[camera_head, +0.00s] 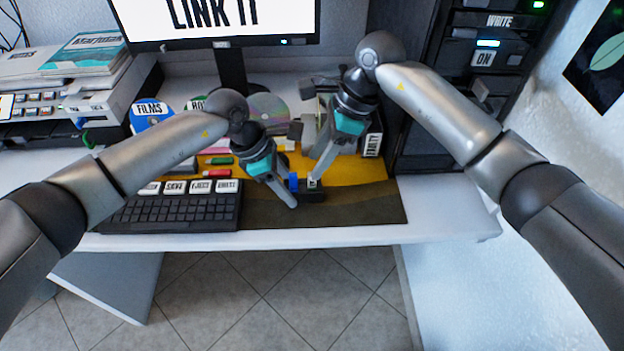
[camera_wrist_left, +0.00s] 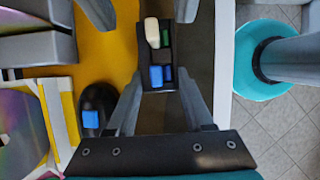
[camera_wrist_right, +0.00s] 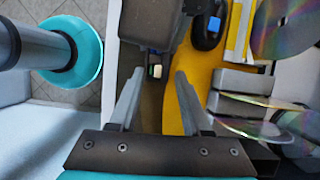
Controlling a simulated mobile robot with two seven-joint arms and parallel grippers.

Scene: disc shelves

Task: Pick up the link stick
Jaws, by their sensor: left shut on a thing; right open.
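A small black holder (camera_head: 314,196) lies near the front edge of the desk; it also shows in the left wrist view (camera_wrist_left: 158,54). A pale stick (camera_wrist_left: 152,32), a green piece (camera_wrist_left: 166,36) and blue pieces (camera_wrist_left: 157,77) sit in it. No label is readable, so I cannot tell which is the link stick. My left gripper (camera_head: 292,205) is shut on the black holder, one finger on each side. My right gripper (camera_wrist_right: 158,74) is open, its fingers on either side of the pale stick (camera_wrist_right: 155,71), with gaps.
A black keyboard (camera_head: 170,211) lies to the left. Red (camera_head: 218,173) and green (camera_head: 222,161) pieces lie behind it. A rounded black object with a blue square (camera_wrist_left: 91,119) lies beside the holder. Discs (camera_head: 268,106) stand behind under the monitor (camera_head: 232,47). A dark tower (camera_head: 440,120) stands right.

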